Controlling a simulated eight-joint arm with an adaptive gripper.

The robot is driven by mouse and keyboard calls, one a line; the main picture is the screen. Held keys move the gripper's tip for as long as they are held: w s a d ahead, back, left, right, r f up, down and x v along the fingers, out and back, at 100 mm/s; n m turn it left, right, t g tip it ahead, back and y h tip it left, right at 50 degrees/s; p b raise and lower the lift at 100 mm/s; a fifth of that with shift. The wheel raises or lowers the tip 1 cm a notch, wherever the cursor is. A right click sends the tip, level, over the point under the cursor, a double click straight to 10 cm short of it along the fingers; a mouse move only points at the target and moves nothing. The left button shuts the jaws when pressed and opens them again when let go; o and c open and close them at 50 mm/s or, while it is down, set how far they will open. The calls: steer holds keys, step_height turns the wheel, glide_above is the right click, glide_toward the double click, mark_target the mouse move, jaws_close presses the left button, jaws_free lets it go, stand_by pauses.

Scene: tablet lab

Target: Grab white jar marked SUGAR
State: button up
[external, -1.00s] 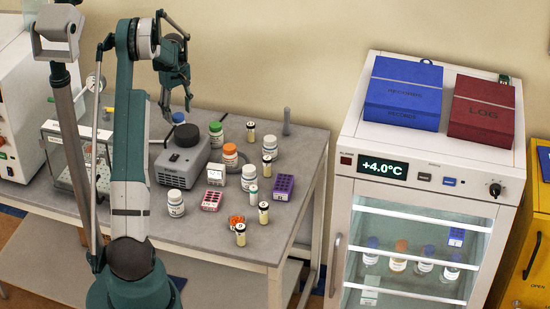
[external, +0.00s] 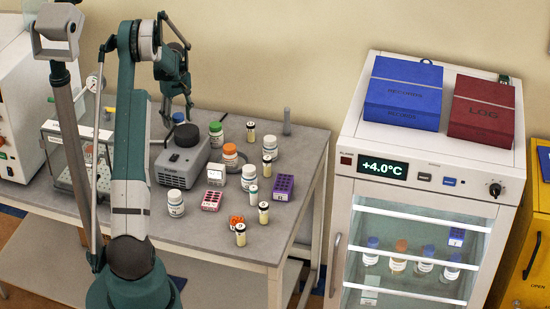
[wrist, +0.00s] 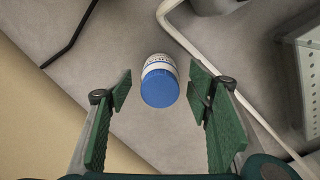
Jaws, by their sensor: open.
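A white jar with a blue lid (wrist: 159,85) stands between the fingers of my gripper (wrist: 160,92) in the wrist view, with a gap on both sides. Its label print is too small to read. In the external view its blue lid (external: 178,117) shows at the back of the bench, below my open gripper.
A grey device (external: 180,160) stands just in front of the blue-lidded jar. A green-lidded jar (external: 216,137) and an orange-lidded jar (external: 230,158) stand to its right. Small vials and racks, including a purple rack (external: 283,187), crowd the front right. A clear-walled case (external: 66,150) stands at left.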

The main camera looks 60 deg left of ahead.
steer(key=shift+f, duration=1.9)
steer(key=c, duration=1)
